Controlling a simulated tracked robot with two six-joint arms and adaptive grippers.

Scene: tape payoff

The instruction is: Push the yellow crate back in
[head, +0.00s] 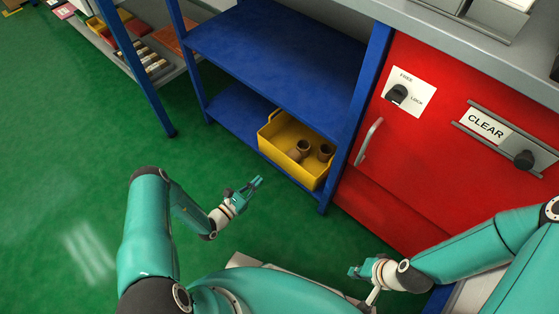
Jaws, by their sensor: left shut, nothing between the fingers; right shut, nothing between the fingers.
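The yellow crate (281,165) sits on the lower blue shelf (231,112), at the right end beside the rack's front leg. Its near side shows at the shelf's front edge, and it looks to stick out a little past that edge. Several brown cylindrical pieces (301,150) lie inside it. My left gripper (256,182) is shut and empty, in front of the crate and a little to its left, apart from it. My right gripper (353,272) is shut and empty, low in front of the red cabinet, well away from the crate.
The red cabinet (420,150) with a silver handle (370,141), a FREE/LOCK knob (397,94) and a CLEAR sign (486,125) stands right of the rack. Blue rack legs (357,100) flank the shelf. The green floor (70,150) at left is clear.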

